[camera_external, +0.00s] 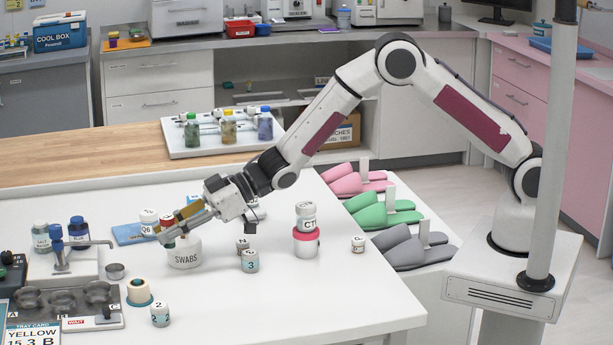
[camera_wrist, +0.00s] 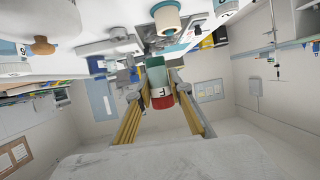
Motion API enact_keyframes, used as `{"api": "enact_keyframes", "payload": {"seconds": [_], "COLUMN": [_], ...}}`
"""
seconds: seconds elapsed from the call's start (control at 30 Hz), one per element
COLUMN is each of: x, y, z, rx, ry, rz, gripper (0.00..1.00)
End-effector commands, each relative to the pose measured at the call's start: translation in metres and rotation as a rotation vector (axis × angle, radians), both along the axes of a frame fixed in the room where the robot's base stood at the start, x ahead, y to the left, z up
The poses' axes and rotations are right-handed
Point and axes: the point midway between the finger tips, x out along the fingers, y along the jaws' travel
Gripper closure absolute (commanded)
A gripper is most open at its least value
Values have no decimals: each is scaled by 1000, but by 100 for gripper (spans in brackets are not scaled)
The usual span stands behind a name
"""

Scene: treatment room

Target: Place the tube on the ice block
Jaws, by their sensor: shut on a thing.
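My gripper (camera_external: 173,222) is low over the white table, its fingers pointing left, close above the SWABS jar. In the wrist view, my gripper (camera_wrist: 160,97) is shut on a tube (camera_wrist: 157,76) with a green body, a white band marked with a letter and a red end. In the external view only a red bit of the tube (camera_external: 167,221) shows at the fingertips.
The SWABS jar (camera_external: 185,252) stands just under my gripper. Small numbered jars (camera_external: 250,261) and a stacked jar pair (camera_external: 306,240) stand to the right. Bottles (camera_external: 78,231), a metal-cup tray (camera_external: 65,305) and a tape roll (camera_external: 139,293) are at left. The table's front right is clear.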

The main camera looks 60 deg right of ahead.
Motion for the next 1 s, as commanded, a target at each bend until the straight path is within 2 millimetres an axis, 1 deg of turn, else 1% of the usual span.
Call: {"api": "enact_keyframes", "payload": {"seconds": [0.27,0.37,0.47,0.67,0.87,1.0], "x": [3,8,18,50,88,111], "y": [-4,-11,-25,-67,-121,-161], "z": [0,1,4,16,32,43], "rx": [1,1,2,3,3,5], "ry": [1,0,-1,-2,-1,0], "rz": [-6,-17,-39,-119,-244,-336], "gripper": [100,100,100,100,100,100]}}
